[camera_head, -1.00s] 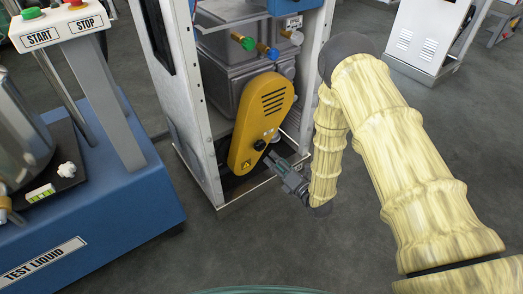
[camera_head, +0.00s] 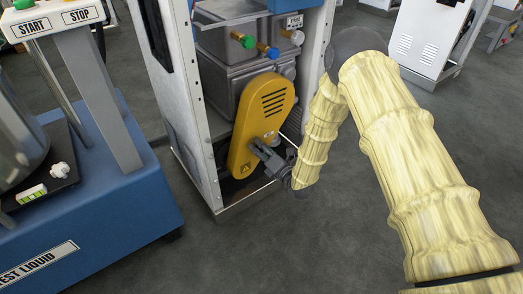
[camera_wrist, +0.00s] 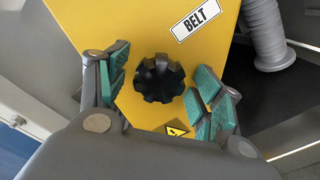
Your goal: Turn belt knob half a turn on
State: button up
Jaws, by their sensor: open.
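The belt knob (camera_wrist: 160,78) is black and lobed and sits on the yellow belt cover (camera_head: 262,117), under a white BELT label (camera_wrist: 196,20). In the wrist view my gripper (camera_wrist: 161,90) is open, with green-padded fingers on the left and right of the knob and a gap on each side. In the head view my gripper (camera_head: 257,148) is at the lower part of the yellow cover and hides the knob there.
A white frame (camera_head: 196,110) surrounds the yellow cover, with green, blue and grey knobs above it. A grey ribbed hose (camera_wrist: 263,35) runs beside the cover. A blue test-liquid station (camera_head: 110,220) stands at the left. The floor in front is clear.

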jog(key=c, duration=1)
jog(key=shift+c, duration=0.2)
jog(key=shift+r+m+p, duration=0.1)
jog(key=shift+m+p, duration=0.2)
jog(key=shift+p, duration=0.1)
